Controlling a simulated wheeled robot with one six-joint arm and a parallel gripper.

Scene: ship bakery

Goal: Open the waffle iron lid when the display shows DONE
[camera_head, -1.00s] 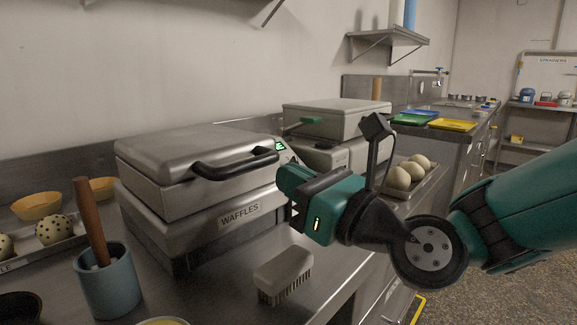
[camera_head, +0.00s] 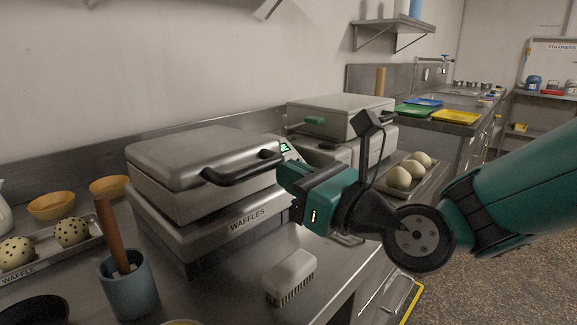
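The waffle iron (camera_head: 196,213), labelled WAFFLES, stands on the steel counter with its lid (camera_head: 198,153) down. A black curved handle (camera_head: 243,170) runs along the lid's front. A small display (camera_head: 285,147) glows green at its right rear; its text is too small to read. My gripper (camera_head: 284,182) is at the right end of the waffle iron, close to the handle's right end. In the picture it overlaps the iron's right edge; I cannot tell whether it touches. Its fingers are mostly hidden by its teal body, and nothing shows held in it.
A white brush (camera_head: 290,273) lies in front of the iron. A blue crock (camera_head: 128,287) with a wooden-handled tool stands front left. A tray (camera_head: 60,262) holds speckled balls.

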